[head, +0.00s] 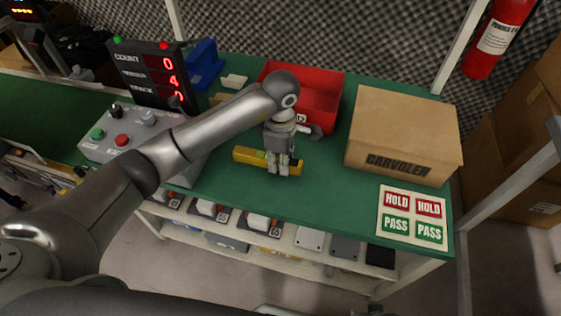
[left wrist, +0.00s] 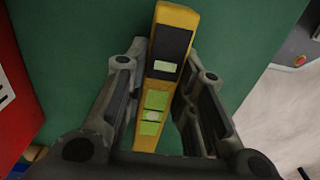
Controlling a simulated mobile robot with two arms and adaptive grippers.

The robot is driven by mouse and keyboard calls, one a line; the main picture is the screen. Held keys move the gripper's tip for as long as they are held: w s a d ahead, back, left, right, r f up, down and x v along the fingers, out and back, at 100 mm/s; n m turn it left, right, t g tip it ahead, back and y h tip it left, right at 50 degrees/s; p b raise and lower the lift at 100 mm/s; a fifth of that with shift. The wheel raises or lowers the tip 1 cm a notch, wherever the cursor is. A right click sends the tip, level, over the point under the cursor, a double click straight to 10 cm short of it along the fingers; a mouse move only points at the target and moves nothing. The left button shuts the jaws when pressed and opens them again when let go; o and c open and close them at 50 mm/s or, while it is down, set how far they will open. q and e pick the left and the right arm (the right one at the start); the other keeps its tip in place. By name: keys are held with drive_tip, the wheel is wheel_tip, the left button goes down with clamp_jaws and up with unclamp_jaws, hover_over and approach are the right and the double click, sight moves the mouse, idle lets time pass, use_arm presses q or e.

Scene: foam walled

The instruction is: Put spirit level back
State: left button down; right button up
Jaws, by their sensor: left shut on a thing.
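The yellow spirit level (head: 246,155), with a dark panel and green vials, lies roughly level over the green bench top in the head view. My left gripper (head: 279,168) points down and is shut on it near its right half. In the left wrist view the spirit level (left wrist: 170,62) runs between the two fingers of the left gripper (left wrist: 152,105), its far end sticking out beyond them. I cannot tell whether it touches the bench or hangs just above it. My right gripper is not in view.
A red bin (head: 322,95) stands behind the gripper. A cardboard box (head: 405,125) and a HOLD/PASS sheet (head: 412,215) are to the right. A grey control box (head: 120,140) and a counter display (head: 140,72) stand left. Green bench (head: 320,190) is clear between gripper and box.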

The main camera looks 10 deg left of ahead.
use_arm(q)
drive_tip(key=shift+f, duration=0.55)
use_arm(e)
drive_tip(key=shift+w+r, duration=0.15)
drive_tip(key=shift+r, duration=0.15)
use_arm(q)
drive_tip(key=c, duration=1.2)
unclamp_jaws()
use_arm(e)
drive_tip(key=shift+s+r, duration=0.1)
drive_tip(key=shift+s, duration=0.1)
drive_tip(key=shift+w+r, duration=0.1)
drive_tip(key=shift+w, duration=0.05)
use_arm(q)
wheel_tip(320, 180, up, 11)
drive_tip(key=shift+r+p, duration=0.1)
drive_tip(key=shift+p, duration=0.35)
drive_tip(key=shift+r, duration=0.45)
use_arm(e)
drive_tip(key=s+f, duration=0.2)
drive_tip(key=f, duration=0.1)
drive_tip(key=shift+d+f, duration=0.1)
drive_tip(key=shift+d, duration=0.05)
